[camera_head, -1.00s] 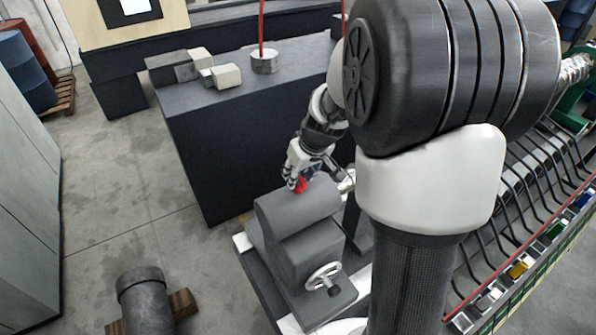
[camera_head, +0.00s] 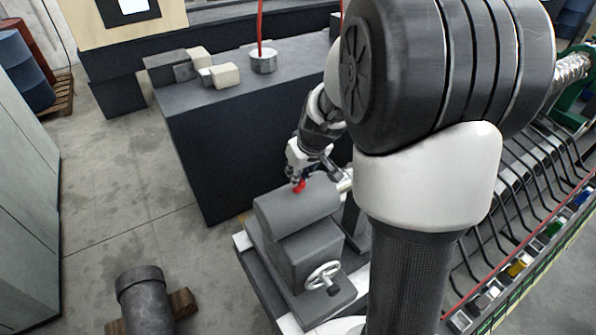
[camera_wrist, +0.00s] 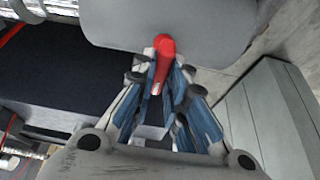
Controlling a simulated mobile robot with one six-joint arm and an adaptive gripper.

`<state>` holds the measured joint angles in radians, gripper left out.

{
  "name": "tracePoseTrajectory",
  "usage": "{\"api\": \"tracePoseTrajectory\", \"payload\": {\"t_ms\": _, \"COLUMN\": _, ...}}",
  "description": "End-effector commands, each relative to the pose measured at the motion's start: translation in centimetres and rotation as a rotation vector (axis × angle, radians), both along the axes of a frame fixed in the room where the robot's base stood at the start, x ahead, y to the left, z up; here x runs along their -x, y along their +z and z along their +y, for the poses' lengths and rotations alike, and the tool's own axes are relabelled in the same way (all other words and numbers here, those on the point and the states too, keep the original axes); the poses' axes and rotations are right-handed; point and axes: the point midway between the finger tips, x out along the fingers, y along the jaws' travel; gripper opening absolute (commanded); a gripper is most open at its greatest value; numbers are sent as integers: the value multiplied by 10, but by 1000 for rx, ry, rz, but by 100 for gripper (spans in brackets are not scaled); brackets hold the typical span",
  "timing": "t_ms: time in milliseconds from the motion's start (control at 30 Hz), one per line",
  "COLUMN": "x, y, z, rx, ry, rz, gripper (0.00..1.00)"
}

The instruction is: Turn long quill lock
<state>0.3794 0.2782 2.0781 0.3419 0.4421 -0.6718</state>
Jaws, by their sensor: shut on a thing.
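The quill lock is a small red lever (camera_head: 299,186) on top of the grey tailstock (camera_head: 290,215). It also shows in the wrist view as a red lever (camera_wrist: 163,58) standing out from the grey rounded body (camera_wrist: 170,25). My gripper (camera_head: 303,178) reaches down to it from above and behind. In the wrist view my gripper (camera_wrist: 160,75) is shut on the red lever, with a blue-and-white finger on each side. The lever's lower end is partly hidden between the fingers.
A handwheel (camera_head: 323,276) sits on the tailstock's near end. A dark workbench (camera_head: 230,140) with grey blocks stands behind. A grey cylinder on wood (camera_head: 143,295) lies on the floor at lower left. The floor between is clear.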

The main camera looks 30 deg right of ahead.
Motion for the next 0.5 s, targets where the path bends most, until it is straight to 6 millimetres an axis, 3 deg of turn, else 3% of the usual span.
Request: {"api": "tracePoseTrajectory", "payload": {"t_ms": 500, "x": -1, "y": 0, "z": 4, "rx": 2, "ry": -321, "rz": -2, "gripper": 0}}
